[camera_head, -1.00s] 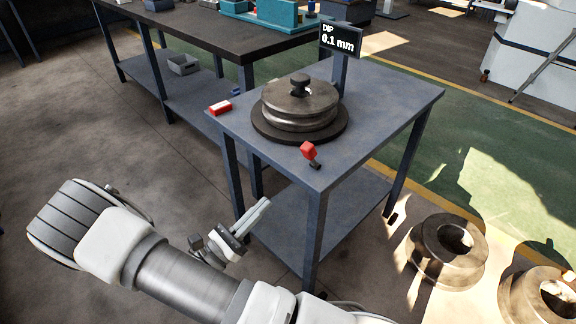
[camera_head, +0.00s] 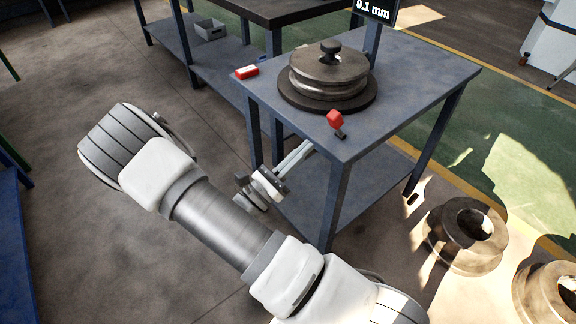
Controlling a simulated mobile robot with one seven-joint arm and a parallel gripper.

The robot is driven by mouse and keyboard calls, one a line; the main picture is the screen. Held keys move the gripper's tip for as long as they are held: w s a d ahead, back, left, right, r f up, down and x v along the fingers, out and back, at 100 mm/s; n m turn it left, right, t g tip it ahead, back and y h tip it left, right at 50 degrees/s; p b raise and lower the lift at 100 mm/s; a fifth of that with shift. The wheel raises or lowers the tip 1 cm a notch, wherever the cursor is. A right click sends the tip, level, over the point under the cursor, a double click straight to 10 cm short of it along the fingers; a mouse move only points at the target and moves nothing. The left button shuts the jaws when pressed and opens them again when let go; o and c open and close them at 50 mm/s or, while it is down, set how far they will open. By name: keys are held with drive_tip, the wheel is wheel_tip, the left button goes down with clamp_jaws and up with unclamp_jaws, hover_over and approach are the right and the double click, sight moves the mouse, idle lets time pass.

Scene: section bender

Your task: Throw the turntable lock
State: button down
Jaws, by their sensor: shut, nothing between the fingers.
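The turntable (camera_head: 327,76) is a dark round plate with a stacked metal disc and a black knob on top. It sits on the blue-grey table (camera_head: 425,75). A small lever with a red head (camera_head: 335,119), seemingly the turntable lock, stands at the table's front corner, just in front of the turntable. My gripper (camera_head: 308,146) is below and to the left of the lever, beside the table's front edge and apart from the lever. Its fingers are together and hold nothing.
A display sign (camera_head: 374,10) stands behind the turntable. A dark workbench (camera_head: 290,10) is behind left. Grooved metal rolls (camera_head: 465,235) stand on the floor at right. Open floor lies at left.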

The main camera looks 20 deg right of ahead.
sight(330, 122)
drive_tip(key=b+x, duration=0.1)
drive_tip(key=x, duration=0.5)
drive_tip(key=shift+w+d+r, duration=0.1)
drive_tip(key=shift+d, duration=0.05)
drive_tip(key=shift+r+p, duration=0.2)
drive_tip(key=shift+p, duration=0.2)
